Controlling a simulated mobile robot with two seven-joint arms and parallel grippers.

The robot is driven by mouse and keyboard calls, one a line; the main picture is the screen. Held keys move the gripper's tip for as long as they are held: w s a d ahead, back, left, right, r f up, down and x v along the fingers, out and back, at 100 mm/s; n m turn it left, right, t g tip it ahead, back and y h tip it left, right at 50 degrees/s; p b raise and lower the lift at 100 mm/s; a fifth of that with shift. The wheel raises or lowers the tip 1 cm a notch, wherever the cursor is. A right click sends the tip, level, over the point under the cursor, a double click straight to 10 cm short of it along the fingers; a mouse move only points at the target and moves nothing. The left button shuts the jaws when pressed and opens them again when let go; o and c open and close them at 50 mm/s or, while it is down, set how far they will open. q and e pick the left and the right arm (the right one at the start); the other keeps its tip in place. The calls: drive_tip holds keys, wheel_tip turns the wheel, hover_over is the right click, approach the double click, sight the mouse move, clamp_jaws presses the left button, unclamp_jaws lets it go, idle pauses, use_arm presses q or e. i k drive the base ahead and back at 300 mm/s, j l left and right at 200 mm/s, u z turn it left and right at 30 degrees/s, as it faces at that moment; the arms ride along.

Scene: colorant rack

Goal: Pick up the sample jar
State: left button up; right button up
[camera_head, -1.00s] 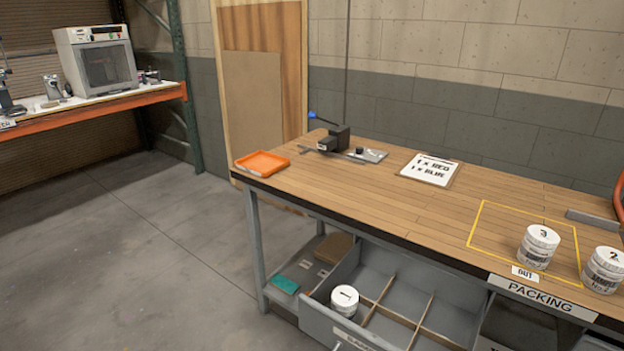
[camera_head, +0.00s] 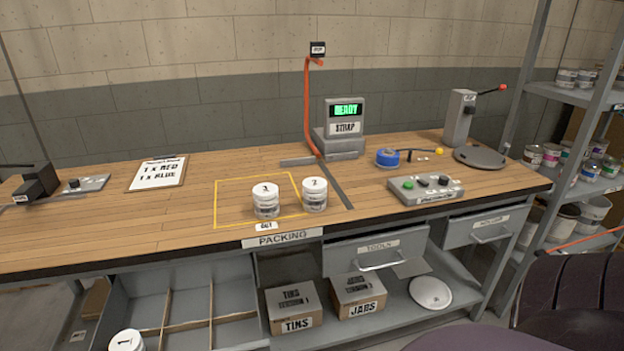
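Three white, round-lidded jars show, and I cannot tell which is the sample jar. One jar (camera_head: 266,200) stands upright inside the yellow outline on the packing bench. A second jar (camera_head: 314,194) stands upright beside it, just right of the outline. A third jar (camera_head: 126,341), marked 1, is in the open divided drawer (camera_head: 113,292) under the bench, cut off by the bottom edge. Neither of my grippers is in view.
An order clipboard (camera_head: 158,173) lies left of the outline. A strap machine (camera_head: 343,128) reading READY, a blue tape roll (camera_head: 387,158) and a control box (camera_head: 426,188) stand to the right. Boxes marked TINS (camera_head: 296,325) and JARS (camera_head: 361,310) sit below. A shelf (camera_head: 572,97) stands at right.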

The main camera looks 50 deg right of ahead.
sight(315, 188)
drive_tip(key=z, duration=1.5)
